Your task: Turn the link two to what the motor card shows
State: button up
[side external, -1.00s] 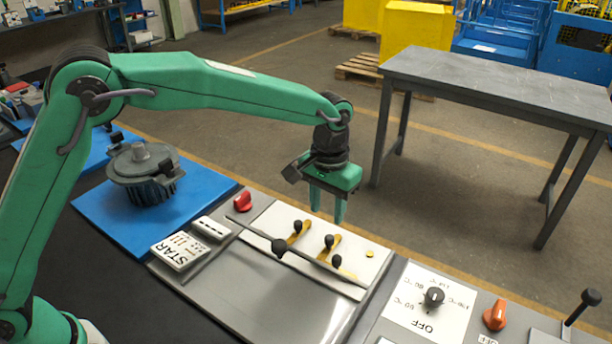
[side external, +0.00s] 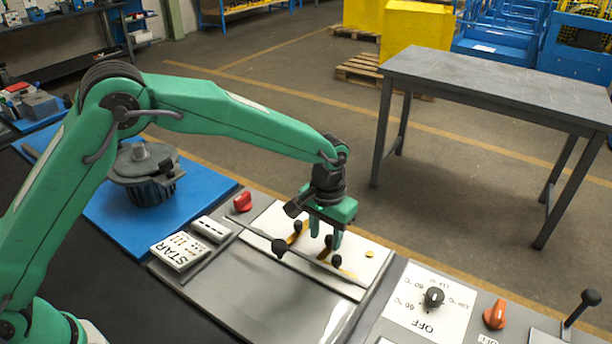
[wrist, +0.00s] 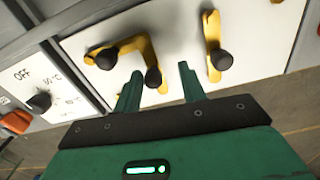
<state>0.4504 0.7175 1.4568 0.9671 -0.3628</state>
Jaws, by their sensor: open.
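Brass links with black knobs sit on a white panel (side external: 262,223). The wrist view shows a lone link (wrist: 212,32) on the right and two close links on the left, with a left knob (wrist: 107,59) and a middle knob (wrist: 153,77). I see no numbers on them. My gripper (side external: 326,238) is open, low over the panel; in the wrist view its fingers (wrist: 159,69) stand either side of the middle knob, contact unclear. The motor (side external: 150,190) sits on a blue mat with a card (side external: 181,251) reading "STAR" nearby; its smaller marks are unreadable.
A red knob (side external: 242,202) is at left. An OFF dial (side external: 433,297), an orange knob (side external: 495,315) and a black-tipped lever (side external: 590,297) are at right.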

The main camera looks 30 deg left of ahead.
grip_shut()
jog(key=shift+a+n, duration=0.15)
jog(key=shift+n, duration=0.25)
jog(key=n, duration=0.2)
jog(key=a+n, duration=0.1)
jog(key=shift+s+n, duration=0.3)
jog(key=n, duration=0.1)
jog(key=s+a+n, duration=0.1)
jog(key=n, duration=0.1)
jog(key=shift+r, duration=0.1)
jog(key=n, duration=0.2)
jog(key=s+n, duration=0.1)
jog(key=n, duration=0.1)
jog(key=shift+a, duration=0.3)
jog(key=shift+s+a+n, duration=0.1)
jog(key=shift+s+n, duration=0.2)
jog(key=shift+n, duration=0.7)
jog(key=shift+s+n, duration=0.3)
jog(key=shift+n, duration=0.7)
